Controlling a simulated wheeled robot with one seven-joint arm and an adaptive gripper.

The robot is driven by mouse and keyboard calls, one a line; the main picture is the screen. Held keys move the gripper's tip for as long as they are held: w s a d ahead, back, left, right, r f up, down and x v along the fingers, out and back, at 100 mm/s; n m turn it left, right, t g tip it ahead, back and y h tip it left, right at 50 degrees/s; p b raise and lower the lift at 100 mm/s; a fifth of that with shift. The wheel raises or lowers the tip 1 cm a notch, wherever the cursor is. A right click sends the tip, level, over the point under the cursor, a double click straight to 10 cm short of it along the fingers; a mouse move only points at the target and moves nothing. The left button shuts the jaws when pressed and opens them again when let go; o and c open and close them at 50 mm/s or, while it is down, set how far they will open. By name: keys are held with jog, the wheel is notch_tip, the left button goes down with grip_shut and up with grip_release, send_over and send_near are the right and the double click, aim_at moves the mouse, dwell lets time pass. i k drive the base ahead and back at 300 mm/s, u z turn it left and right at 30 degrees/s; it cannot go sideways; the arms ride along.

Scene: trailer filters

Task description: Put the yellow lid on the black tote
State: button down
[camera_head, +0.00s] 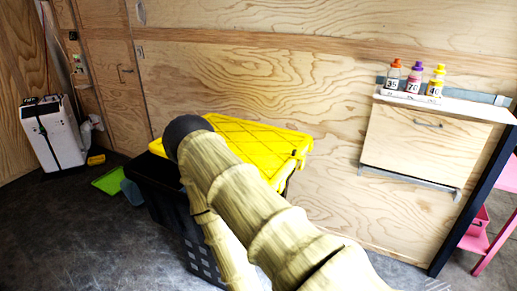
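The black tote (158,187) stands on the floor left of centre, with slotted sides and part of its top rim showing. The yellow lid (262,142), ribbed in a diamond pattern, is over the tote's top and reaches past it toward the right. I cannot tell whether the lid rests on the rim or is held above it. My arm, with a wood-like surface and a dark rounded end, crosses in front of both and hides much of the tote and part of the lid. My gripper is hidden, so its hold on the lid cannot be seen.
A plywood wall runs behind the tote. A fold-down shelf (450,103) at right holds several small bottles (414,78). A pink stand (476,240) is at far right. A white container (52,133) and a green tray (108,181) are at left. Dark floor is clear at front left.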

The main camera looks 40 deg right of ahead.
aim_at(267, 148)
jog(key=u, duration=0.3)
jog(key=i, duration=1.85)
jog(key=z, duration=2.15)
